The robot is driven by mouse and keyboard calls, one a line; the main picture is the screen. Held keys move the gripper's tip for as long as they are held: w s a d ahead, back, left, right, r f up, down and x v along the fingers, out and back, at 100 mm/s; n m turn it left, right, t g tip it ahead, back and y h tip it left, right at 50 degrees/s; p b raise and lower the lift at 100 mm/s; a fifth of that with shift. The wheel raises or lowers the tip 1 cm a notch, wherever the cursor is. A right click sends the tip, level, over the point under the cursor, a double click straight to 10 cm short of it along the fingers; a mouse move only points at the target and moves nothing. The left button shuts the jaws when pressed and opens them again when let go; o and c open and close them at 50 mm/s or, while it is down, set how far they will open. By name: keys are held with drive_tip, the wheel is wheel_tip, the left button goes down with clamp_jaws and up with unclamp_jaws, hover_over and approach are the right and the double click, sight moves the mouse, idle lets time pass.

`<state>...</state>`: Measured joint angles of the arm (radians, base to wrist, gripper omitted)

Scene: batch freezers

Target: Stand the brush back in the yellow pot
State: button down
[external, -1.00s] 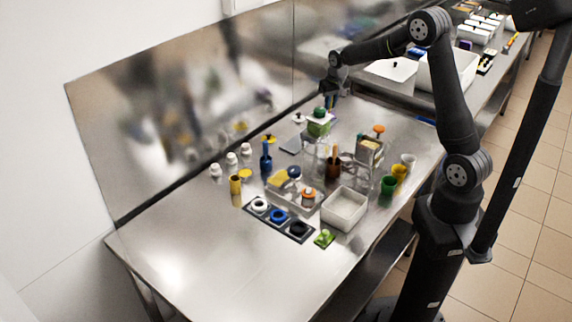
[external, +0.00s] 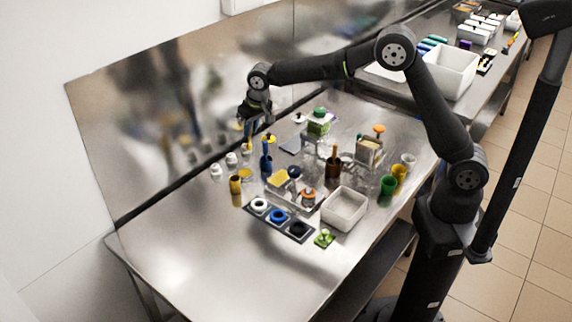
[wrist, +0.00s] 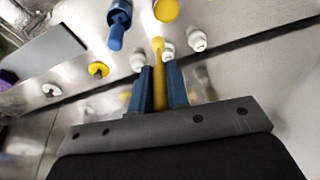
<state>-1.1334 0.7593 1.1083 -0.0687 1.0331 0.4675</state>
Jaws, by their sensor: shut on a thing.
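My gripper (external: 248,128) is above the back of the table by the steel wall, behind and above the pot. Its blue fingers (wrist: 159,88) are shut on the yellow brush (wrist: 158,62), whose handle points out between them in the wrist view. In the external view the brush (external: 247,136) hangs below the fingers, clear of the table. Its gripped end is hidden.
A blue pot with a blue brush (external: 266,162) stands right of the yellow pot. White bottles (external: 216,171) and a yellow disc (external: 245,174) are nearby. A dark tray (external: 262,207) with round inserts lies in front. The table's front left is clear.

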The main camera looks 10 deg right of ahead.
drive_tip(key=s+a+r+n, duration=0.1)
drive_tip(key=s+a, duration=0.5)
drive_tip(key=s, duration=0.3)
drive_tip(key=shift+w+d+f, duration=0.1)
drive_tip(key=shift+d+f, duration=0.05)
drive_tip(key=shift+f, duration=1.05)
drive_tip(key=shift+w+d+f, duration=0.1)
drive_tip(key=shift+f, duration=1.1)
drive_tip(key=shift+f, duration=0.15)
drive_tip(key=shift+f, duration=2.5)
drive_tip(key=shift+f, duration=0.25)
drive_tip(key=c, duration=0.8)
unclamp_jaws()
